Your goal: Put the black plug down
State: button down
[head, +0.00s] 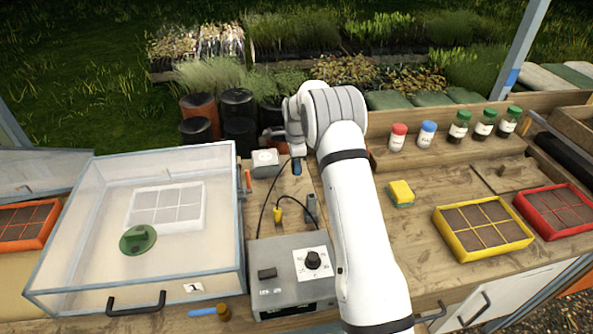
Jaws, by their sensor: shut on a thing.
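My gripper (296,160) hangs at the end of my white arm, in the middle of the head view, above the back part of the wooden bench. It is small here and partly hidden by my wrist. A thin black cable rises from the grey control box (290,254) to it. It is shut on the black plug at that cable's end; the plug itself is hard to make out. A yellow plug (278,214) on a second cable lies behind the box. A small dark grey piece (310,207) is beside it, close to my arm.
A clear-lidded case (60,255) with a white tray and green disc fills the left. A grey block (265,163) is at the back. A yellow sponge (401,193), yellow tray (484,253), red tray (557,230) and several bottles are right. Bare wood (415,225) lies around the sponge.

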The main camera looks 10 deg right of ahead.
aim_at(296, 180)
notch_tip(296, 180, down, 3)
jog(key=shift+f+p, duration=0.1)
jog(key=shift+p, duration=0.3)
jog(key=shift+f+b, duration=0.6)
jog(key=shift+b, duration=0.05)
jog(key=c, duration=1)
grip_release()
jog(key=shift+o, duration=0.2)
